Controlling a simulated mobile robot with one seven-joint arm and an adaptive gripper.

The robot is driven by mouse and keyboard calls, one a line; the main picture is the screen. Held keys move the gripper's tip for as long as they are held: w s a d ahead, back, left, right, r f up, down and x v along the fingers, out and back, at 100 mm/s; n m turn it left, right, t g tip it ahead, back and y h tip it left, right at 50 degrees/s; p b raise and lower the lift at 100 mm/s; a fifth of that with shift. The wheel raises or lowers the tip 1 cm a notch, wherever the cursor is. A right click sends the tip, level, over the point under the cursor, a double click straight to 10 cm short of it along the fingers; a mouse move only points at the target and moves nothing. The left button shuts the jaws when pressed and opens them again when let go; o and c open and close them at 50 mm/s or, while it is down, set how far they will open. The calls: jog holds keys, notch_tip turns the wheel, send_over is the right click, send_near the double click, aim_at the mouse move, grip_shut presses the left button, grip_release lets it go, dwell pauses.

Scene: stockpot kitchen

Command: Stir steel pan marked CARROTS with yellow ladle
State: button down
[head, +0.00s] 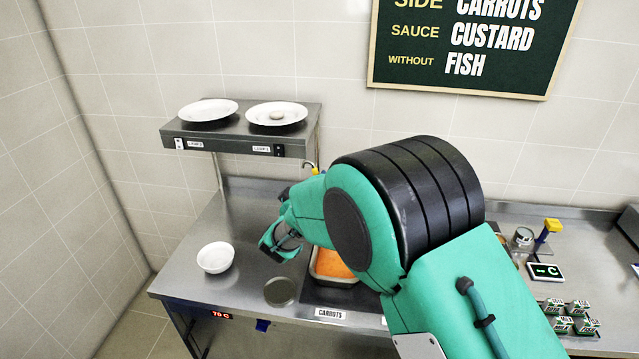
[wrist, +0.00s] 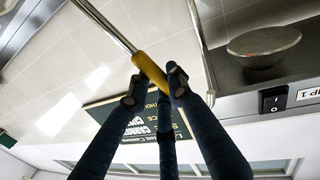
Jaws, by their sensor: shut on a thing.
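The steel pan marked CARROTS (head: 333,264) sits in the counter behind its CARROTS label and holds orange food; my arm hides its right part. My gripper (head: 283,246) is just left of the pan, above the counter. In the wrist view my gripper (wrist: 155,88) is shut on the yellow handle of the ladle (wrist: 150,68). A thin steel shaft runs from the handle to the upper left and out of the picture. The ladle's bowl is not visible, so I cannot tell whether it touches the food.
A white bowl (head: 215,257) and a round grey disc (head: 280,291) are on the counter left of the pan. A raised steel shelf (head: 240,143) with two plates stands behind. Small cartons (head: 568,318) and a yellow-topped item (head: 549,228) are at right. The left counter has free room.

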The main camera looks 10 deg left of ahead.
jog(key=shift+r, duration=0.1)
dwell(0.7)
jog(key=d+r+n+y, duration=0.1)
jog(key=d+r, duration=0.3)
jog(key=d, duration=0.6)
jog(key=d+r+y, duration=0.1)
jog(key=d+r, duration=0.3)
jog(key=d, duration=0.6)
jog(key=s+d+y, duration=0.1)
jog(key=s+d, duration=0.4)
jog(key=d, duration=0.2)
jog(key=s+d+r+n, duration=0.1)
jog(key=s+d, duration=0.4)
jog(key=d, duration=0.3)
jog(key=shift+s+y, duration=0.3)
jog(key=shift+y, duration=0.1)
jog(key=shift+a+r, duration=0.1)
